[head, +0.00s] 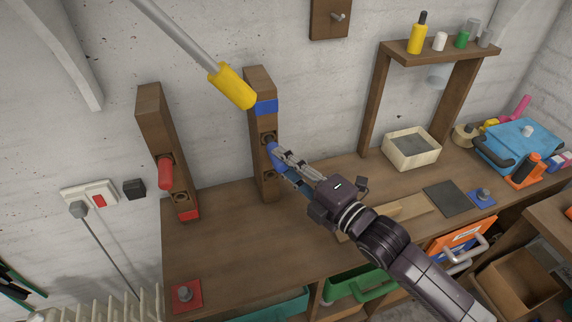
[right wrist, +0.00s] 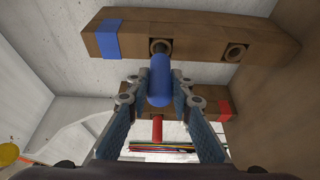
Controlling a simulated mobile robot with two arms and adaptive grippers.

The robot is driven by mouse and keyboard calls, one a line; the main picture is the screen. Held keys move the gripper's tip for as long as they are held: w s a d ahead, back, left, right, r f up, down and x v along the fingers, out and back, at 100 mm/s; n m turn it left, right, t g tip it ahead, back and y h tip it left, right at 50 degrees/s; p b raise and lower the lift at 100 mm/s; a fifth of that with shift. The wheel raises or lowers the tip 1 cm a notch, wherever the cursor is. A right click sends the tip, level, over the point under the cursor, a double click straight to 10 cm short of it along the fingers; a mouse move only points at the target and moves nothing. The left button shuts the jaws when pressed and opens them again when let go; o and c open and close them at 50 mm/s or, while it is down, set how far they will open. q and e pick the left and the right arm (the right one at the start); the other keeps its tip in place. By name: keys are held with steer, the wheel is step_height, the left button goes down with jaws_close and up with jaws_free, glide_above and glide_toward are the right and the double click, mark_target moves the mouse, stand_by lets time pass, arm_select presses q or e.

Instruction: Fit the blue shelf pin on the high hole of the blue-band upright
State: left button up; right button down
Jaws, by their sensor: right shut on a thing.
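The blue-band upright (head: 258,88) stands at the back of the bench, its blue band (head: 266,106) near the top. In the right wrist view it lies sideways, showing the high hole (right wrist: 160,46) nearest the band and a lower hole (right wrist: 235,52). My right gripper (head: 282,163) is shut on the blue shelf pin (right wrist: 160,78), one finger on each side. The pin's far end overlaps the lower rim of the high hole in the wrist view; I cannot tell whether it has entered. The blue pin also shows in the head view (head: 273,152). My left gripper is out of view.
A red-band upright (head: 152,110) with a red pin (head: 165,173) stands to the left. A grey rod with a yellow end (head: 232,86) hangs close to the blue-band upright's top. A cream box (head: 411,162) and a small shelf are to the right. The bench's left front is mostly clear.

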steer(key=shift+w+a, duration=0.25)
steer(key=shift+w, duration=0.45)
steer(key=shift+w+a, duration=0.2)
steer(key=shift+w, duration=0.45)
steer(key=shift+w, duration=0.1)
steer(key=c, duration=1.6)
jaws_free()
steer(key=v, duration=1.2)
